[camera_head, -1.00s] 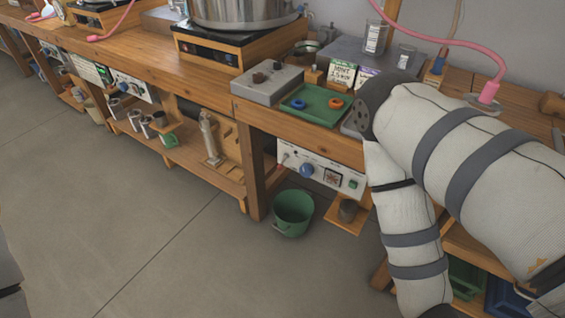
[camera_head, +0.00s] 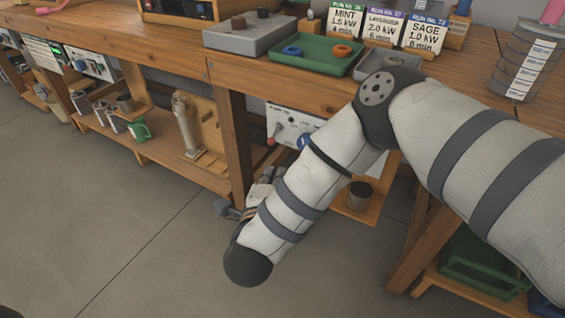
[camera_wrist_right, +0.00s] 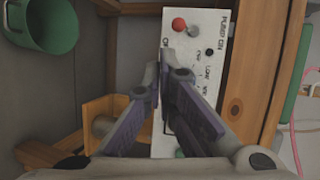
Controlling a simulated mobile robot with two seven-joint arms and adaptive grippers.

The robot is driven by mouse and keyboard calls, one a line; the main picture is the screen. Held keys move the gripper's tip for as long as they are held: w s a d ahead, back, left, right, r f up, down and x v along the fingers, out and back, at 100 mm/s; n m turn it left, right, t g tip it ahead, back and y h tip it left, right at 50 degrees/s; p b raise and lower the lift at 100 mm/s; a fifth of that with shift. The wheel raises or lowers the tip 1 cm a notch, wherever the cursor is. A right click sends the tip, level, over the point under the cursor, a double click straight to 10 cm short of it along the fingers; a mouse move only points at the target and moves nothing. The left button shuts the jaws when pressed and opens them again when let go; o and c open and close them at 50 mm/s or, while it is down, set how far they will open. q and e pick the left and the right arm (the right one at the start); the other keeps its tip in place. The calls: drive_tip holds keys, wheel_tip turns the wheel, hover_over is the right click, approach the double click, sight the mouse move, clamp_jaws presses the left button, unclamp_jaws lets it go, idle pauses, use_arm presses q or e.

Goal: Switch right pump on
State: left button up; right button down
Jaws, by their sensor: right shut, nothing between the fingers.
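The right pump's white control panel (camera_head: 290,117) is under the right bench's top, partly behind my right forearm. My right gripper (camera_head: 262,187) is low in front of the panel, largely hidden by my forearm. In the wrist view the gripper (camera_wrist_right: 160,70) is shut and empty, its fingertips covering the panel's middle. My left gripper is out of view.
A wooden bench leg (camera_head: 235,140) stands left of the panel. A small shelf (camera_head: 362,208) holds a dark cup (camera_head: 359,194). A green bucket (camera_wrist_right: 42,22) is near the gripper in the wrist view. A green tray (camera_head: 318,56) sits on the bench above. Floor in front is clear.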

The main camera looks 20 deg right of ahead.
sight(274, 135)
drive_tip(key=shift+w+d+r+m+h, duration=0.3)
drive_tip(key=shift+w+r+m, duration=0.05)
drive_tip(key=shift+r+m, duration=0.35)
drive_tip(key=shift+w+f, duration=0.1)
drive_tip(key=b+x, duration=0.2)
drive_tip(key=x, duration=0.6)
drive_tip(key=shift+w+d+f, duration=0.1)
drive_tip(key=shift+w+d, duration=0.4)
drive_tip(key=shift+w, duration=0.25)
